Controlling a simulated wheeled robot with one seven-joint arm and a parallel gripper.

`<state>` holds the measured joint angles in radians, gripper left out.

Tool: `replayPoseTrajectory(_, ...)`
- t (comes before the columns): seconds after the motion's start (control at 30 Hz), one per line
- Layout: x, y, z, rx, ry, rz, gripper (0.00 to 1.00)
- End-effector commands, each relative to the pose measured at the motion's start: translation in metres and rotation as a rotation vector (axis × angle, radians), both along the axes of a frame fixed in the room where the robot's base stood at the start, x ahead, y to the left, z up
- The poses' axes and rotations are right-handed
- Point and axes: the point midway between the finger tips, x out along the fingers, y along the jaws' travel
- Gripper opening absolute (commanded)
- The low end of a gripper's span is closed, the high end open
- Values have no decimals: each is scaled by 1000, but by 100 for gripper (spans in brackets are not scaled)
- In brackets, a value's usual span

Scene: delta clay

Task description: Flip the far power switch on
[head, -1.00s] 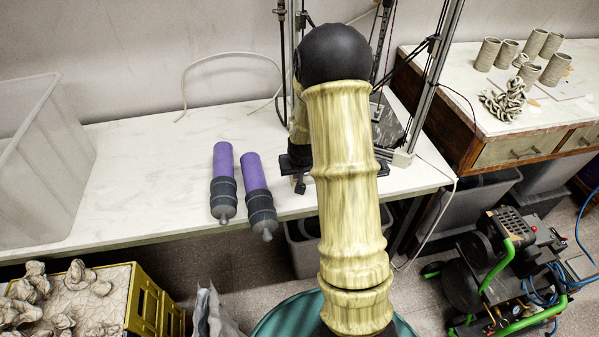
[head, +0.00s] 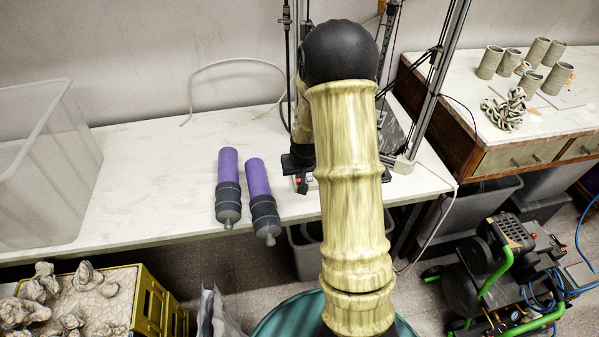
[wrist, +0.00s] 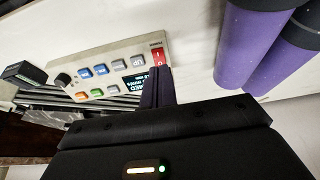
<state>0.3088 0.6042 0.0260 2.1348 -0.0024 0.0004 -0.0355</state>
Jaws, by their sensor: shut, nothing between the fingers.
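A red rocker power switch (wrist: 158,57) sits at the end of a pale control panel (wrist: 108,70) in the wrist view. The panel also carries blue, orange, green and grey buttons, a small display and a black knob. My gripper (wrist: 156,72) is shut and empty, with its dark fingertips right at the switch's lower edge. I cannot tell whether they touch it, and they hide part of it. In the head view my gripper (head: 301,188) hangs at the front edge of the white table, by the tall frame machine (head: 440,70). My arm hides most of the panel there.
Two purple-and-black cylinders (head: 258,178) lie on the white table (head: 140,170) left of my gripper. A clear bin (head: 50,180) stands at the left. Clay cups (head: 490,62) stand on the right table. A compressor (head: 500,270) is on the floor at right.

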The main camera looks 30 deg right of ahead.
Motion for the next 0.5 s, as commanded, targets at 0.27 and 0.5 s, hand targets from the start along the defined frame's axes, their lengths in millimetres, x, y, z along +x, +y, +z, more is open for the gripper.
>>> replayPoseTrajectory(0.27,-21,8,41,-1,-3,2,0)
replayPoseTrajectory(0.5,-43,13,72,0,-2,2,0)
